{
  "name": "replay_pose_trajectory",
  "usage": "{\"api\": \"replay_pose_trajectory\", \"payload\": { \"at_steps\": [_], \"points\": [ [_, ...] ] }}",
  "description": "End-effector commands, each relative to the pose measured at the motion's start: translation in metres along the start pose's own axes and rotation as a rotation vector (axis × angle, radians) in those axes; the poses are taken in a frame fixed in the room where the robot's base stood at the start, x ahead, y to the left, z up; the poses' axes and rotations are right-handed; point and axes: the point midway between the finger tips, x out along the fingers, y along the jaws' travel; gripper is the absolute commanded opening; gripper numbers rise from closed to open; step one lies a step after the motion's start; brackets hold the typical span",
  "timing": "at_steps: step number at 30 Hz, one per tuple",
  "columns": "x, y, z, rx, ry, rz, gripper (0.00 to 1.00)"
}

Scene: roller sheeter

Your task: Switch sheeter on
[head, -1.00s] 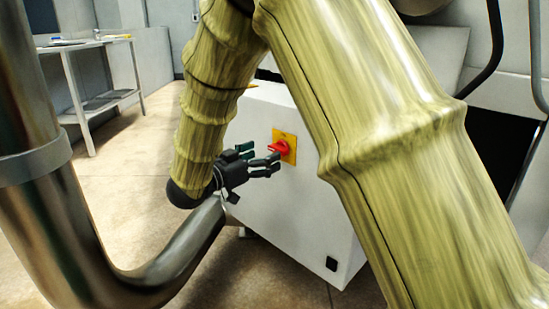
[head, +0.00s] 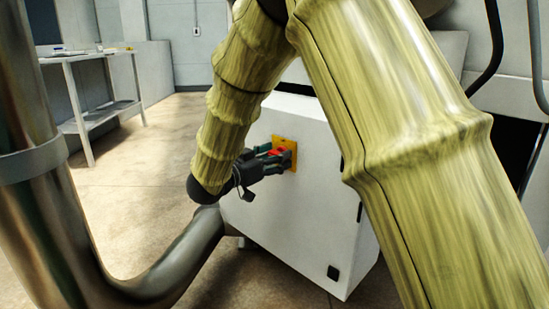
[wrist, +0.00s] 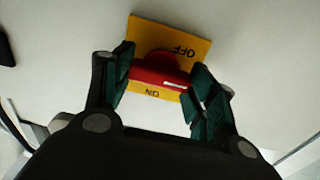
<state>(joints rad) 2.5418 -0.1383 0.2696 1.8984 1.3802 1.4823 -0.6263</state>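The sheeter's switch is a red rotary knob (wrist: 158,70) on a yellow plate (wrist: 195,45). The plate reads OFF at its upper right and ON at its lower edge in the wrist view. A white mark on the knob sits at its right end. My gripper (wrist: 165,82) is open, with one finger on each side of the knob. Whether the pads touch it I cannot tell. In the head view, my gripper (head: 275,156) is at the yellow plate (head: 291,145) on the sheeter's white housing (head: 300,215), partly hiding the red knob (head: 276,153).
A small black square (head: 333,272) is low on the housing. My arm crosses the head view and hides part of the sheeter. A metal table (head: 90,55) stands at the far left. The floor (head: 150,150) between is clear.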

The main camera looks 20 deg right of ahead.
Motion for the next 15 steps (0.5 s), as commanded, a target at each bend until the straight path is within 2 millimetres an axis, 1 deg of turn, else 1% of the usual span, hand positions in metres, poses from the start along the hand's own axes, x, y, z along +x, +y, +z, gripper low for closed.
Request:
{"api": "replay_pose_trajectory", "payload": {
  "at_steps": [9, 15],
  "points": [
    [-0.0001, 0.0001, -0.0006, 0.015, 0.000, 0.000, 0.33],
    [-0.0003, 0.0005, -0.0022, 0.092, -0.001, 0.000, 0.33]
  ]
}}
